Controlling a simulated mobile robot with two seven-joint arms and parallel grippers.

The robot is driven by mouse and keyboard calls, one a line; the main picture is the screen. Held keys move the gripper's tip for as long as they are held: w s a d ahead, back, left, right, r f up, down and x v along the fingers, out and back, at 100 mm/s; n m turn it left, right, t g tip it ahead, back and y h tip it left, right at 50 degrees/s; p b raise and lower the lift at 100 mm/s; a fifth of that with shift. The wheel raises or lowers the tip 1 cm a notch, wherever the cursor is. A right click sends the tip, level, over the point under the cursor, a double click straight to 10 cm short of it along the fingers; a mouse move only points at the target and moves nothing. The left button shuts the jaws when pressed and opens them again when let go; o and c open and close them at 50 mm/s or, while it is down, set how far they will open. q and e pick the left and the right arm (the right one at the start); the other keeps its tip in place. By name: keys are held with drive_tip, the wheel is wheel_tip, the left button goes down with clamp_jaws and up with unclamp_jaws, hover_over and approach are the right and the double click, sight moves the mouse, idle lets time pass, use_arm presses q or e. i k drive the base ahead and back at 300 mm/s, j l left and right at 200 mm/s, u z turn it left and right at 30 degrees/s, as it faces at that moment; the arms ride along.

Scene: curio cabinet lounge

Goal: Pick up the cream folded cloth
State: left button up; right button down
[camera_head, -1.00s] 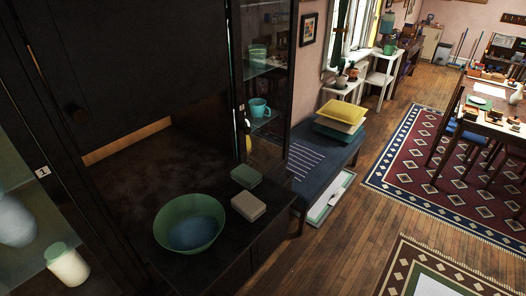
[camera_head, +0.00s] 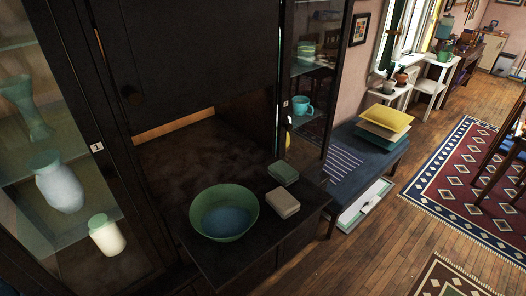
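A small cream folded cloth (camera_head: 283,203) lies on the dark cabinet ledge (camera_head: 262,238), near its right end. A green folded piece (camera_head: 283,173) of similar size lies just behind it. A green bowl (camera_head: 224,196) with a blue inside bottom stands to the left of the cream cloth, with a small gap between them. Neither of my grippers is in view, so I cannot see their state. Nothing covers the cream cloth.
Shelves at left hold a pale vase (camera_head: 58,187) and a cream jar (camera_head: 107,236). A blue bench (camera_head: 365,165) bears stacked cushions (camera_head: 386,119).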

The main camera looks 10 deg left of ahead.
sight(283, 202)
drive_tip(key=i+l+z, duration=0.15)
drive_tip(key=i+z, duration=0.55)
drive_tip(key=i, duration=0.2)
